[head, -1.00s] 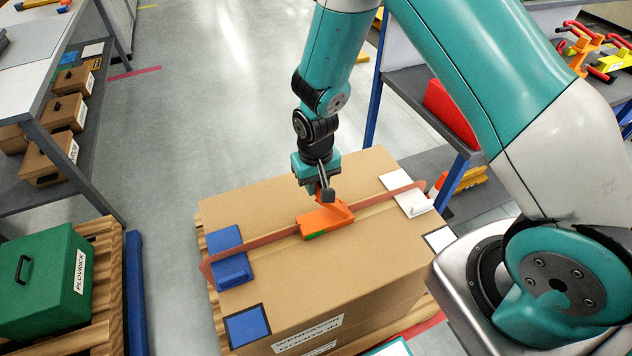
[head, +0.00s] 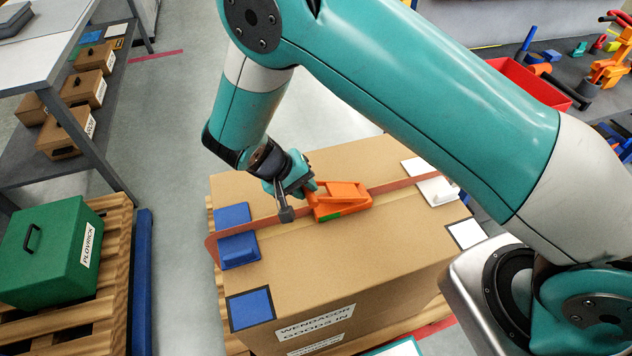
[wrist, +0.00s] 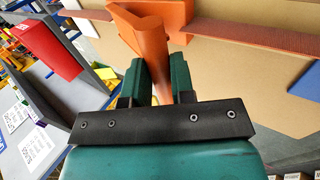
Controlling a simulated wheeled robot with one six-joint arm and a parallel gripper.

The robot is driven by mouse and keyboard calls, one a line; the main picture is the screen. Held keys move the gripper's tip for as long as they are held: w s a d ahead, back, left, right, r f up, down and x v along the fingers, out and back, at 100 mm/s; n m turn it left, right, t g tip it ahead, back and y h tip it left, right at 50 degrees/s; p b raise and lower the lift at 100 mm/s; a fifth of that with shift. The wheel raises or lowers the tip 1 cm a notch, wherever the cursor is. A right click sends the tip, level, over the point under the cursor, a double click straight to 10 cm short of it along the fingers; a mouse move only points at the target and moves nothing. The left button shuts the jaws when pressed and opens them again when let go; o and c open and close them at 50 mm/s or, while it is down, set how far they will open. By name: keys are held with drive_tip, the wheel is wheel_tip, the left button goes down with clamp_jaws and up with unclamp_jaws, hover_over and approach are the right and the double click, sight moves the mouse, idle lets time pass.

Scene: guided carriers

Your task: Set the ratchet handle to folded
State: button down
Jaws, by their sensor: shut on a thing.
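The orange ratchet (head: 343,203) sits on a red-brown strap (head: 390,187) that runs across the top of a large cardboard box (head: 375,245). A green mark shows on its front side. My gripper (head: 308,188) is at the ratchet's left end, low over the box top and tilted. In the wrist view the orange handle (wrist: 150,35) runs down between the green fingers of my gripper (wrist: 158,85), which is shut on it. The gripper partly hides the handle's end, and the exact handle angle is hard to tell.
Blue (head: 238,250) and white (head: 437,190) corner pieces sit under the strap's ends. The box stands on a wooden pallet. A green case (head: 55,245) is on a pallet at left. A shelf with a red bin (head: 525,85) stands at right.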

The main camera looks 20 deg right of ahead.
drive_tip(key=shift+h, duration=0.3)
drive_tip(key=f+b, duration=0.1)
drive_tip(key=a+f+b, duration=0.1)
drive_tip(key=f, duration=0.1)
drive_tip(key=f+b, duration=0.1)
drive_tip(key=shift+a+f, duration=0.35)
drive_tip(key=shift+a, duration=0.05)
drive_tip(key=shift+s+a+f+b, duration=0.1)
drive_tip(key=shift+a+f+b, duration=0.1)
drive_tip(key=shift+f+b, duration=0.95)
drive_tip(key=c, duration=1)
unclamp_jaws()
drive_tip(key=shift+a+f, duration=0.1)
drive_tip(key=shift+a, duration=0.05)
drive_tip(key=shift+r, duration=0.2)
drive_tip(key=v, duration=1.7)
drive_tip(key=shift+r, duration=0.1)
